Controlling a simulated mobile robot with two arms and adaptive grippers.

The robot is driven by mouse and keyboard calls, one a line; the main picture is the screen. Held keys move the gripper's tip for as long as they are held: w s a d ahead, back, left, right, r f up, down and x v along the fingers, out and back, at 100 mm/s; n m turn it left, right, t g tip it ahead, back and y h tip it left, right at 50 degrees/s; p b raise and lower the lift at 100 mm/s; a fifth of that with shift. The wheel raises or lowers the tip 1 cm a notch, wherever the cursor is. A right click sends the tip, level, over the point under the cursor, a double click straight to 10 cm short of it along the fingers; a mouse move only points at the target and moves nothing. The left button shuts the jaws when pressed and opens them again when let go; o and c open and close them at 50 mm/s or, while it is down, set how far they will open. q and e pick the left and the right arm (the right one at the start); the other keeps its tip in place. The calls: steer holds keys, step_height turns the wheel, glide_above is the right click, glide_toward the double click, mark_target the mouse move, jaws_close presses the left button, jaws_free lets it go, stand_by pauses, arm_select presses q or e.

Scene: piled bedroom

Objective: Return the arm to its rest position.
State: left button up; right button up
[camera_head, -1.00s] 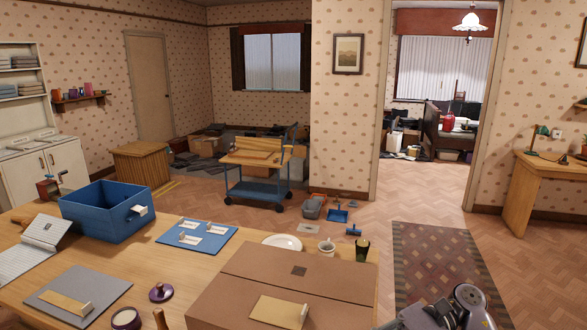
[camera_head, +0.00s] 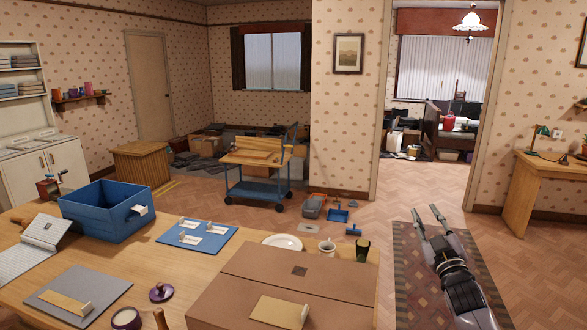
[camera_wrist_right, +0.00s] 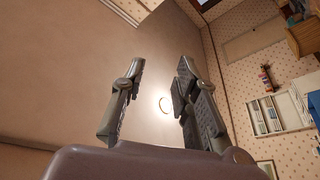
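My right gripper (camera_head: 425,211) is in the head view at the lower right, at the end of my grey arm. It is raised over the patterned rug, to the right of the table, with its fingers pointing up and away. In the right wrist view my right gripper (camera_wrist_right: 160,68) has its two fingers spread apart, with nothing between them. Ceiling and walls lie behind them, so the hand is tilted upward. My left gripper is not in view.
The wooden table (camera_head: 130,262) on the left holds a cardboard box (camera_head: 340,272) near my arm, a blue bin (camera_head: 100,213), a white plate (camera_head: 283,242) and a cup (camera_head: 327,248). The rug (camera_head: 408,285) and the floor by the doorway are clear. A desk (camera_head: 530,195) stands at the right.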

steer(key=s+f+m+g+h+b, duration=0.1)
steer(key=s+f+m+g, duration=0.15)
steer(key=f, duration=1.25)
steer(key=s+f+m+g+b, duration=0.2)
steer(key=f+g, duration=0.2)
steer(key=f, duration=1)
steer(key=s+a+f+g+b, duration=0.1)
steer(key=s+f+g, duration=0.1)
steer(key=s+f, duration=0.5)
steer(key=s+a+f+g+b, duration=0.1)
steer(key=s+f, duration=0.2)
steer(key=f, duration=0.8)
steer(key=s+a+f+g, duration=0.1)
steer(key=s+f+g, duration=0.1)
steer(key=s+f, duration=0.5)
steer(key=s+a+f+g+b, duration=0.3)
steer(key=s+f+g, duration=0.1)
steer(key=s+f, duration=1.45)
steer(key=s+a+f+g, duration=0.1)
steer(key=s+f, duration=0.2)
steer(key=s, duration=0.6)
steer(key=s+a+f+g+b, duration=0.1)
steer(key=s+f, duration=0.3)
steer(key=s, duration=0.5)
steer(key=s+a+f+g+b, duration=0.1)
steer(key=s+a+f+g, duration=0.1)
steer(key=s, duration=0.7)
steer(key=shift+s+f+g+y, duration=0.3)
steer(key=shift+f+g, duration=0.15)
steer(key=shift+f, duration=0.2)
